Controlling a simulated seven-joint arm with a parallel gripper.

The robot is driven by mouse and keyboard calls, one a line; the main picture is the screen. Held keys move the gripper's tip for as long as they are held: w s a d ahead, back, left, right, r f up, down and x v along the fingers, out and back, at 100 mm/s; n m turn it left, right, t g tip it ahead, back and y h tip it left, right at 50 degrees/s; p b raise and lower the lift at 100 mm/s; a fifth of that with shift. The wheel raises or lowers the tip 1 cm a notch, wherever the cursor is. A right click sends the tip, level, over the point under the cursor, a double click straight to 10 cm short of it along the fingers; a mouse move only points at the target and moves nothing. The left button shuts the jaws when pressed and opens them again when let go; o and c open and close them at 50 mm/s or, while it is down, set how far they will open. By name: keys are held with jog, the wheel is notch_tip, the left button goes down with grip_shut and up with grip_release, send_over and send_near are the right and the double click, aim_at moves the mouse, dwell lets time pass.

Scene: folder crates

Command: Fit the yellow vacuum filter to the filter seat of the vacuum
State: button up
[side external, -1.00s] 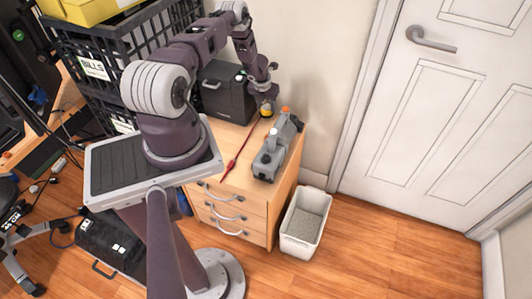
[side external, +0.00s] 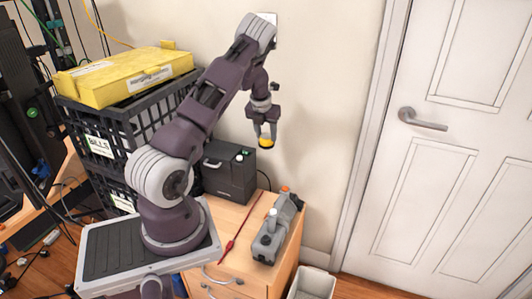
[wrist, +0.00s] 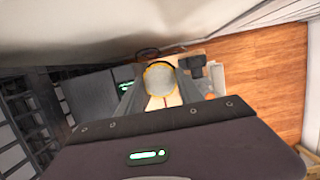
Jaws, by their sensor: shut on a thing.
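My gripper (side external: 266,136) is shut on the yellow vacuum filter (side external: 266,143) and holds it in the air, well above the cabinet top. In the wrist view the filter (wrist: 159,79) sits between my two fingers, its pale round face towards the camera with a yellow rim. The grey vacuum (side external: 274,232) lies on the wooden cabinet, below and slightly right of my gripper. It has an orange part at its far end and a pale upright piece near its middle. I cannot make out the filter seat clearly.
A dark box (side external: 229,175) with a handle stands at the back of the cabinet (side external: 230,250). A red thin tool (side external: 237,228) lies left of the vacuum. Black crates (side external: 110,150) with a yellow folder box (side external: 125,76) on top stand left. A white bin (side external: 312,284) is below.

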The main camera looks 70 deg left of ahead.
aim_at(266, 148)
jog(key=shift+v, duration=0.95)
jog(key=s+d+m+g+h, duration=0.15)
jog(key=s+d+m, duration=0.25)
jog(key=d+m, duration=0.55)
jog(key=s+d+m+g+h, duration=0.1)
jog(key=s+d+m+h, duration=0.15)
jog(key=d+m, duration=0.7)
jog(key=s+d+m+g+h, duration=0.1)
jog(key=s+d+m, duration=0.3)
jog(key=d+m, duration=0.5)
notch_tip(266, 148, down, 11)
jog(key=a+m, duration=0.2)
jog(key=shift+f, duration=0.15)
jog(key=shift+a+t, duration=0.15)
jog(key=shift+t, duration=0.1)
jog(key=shift+f, duration=2.75)
jog(key=shift+f, duration=0.1)
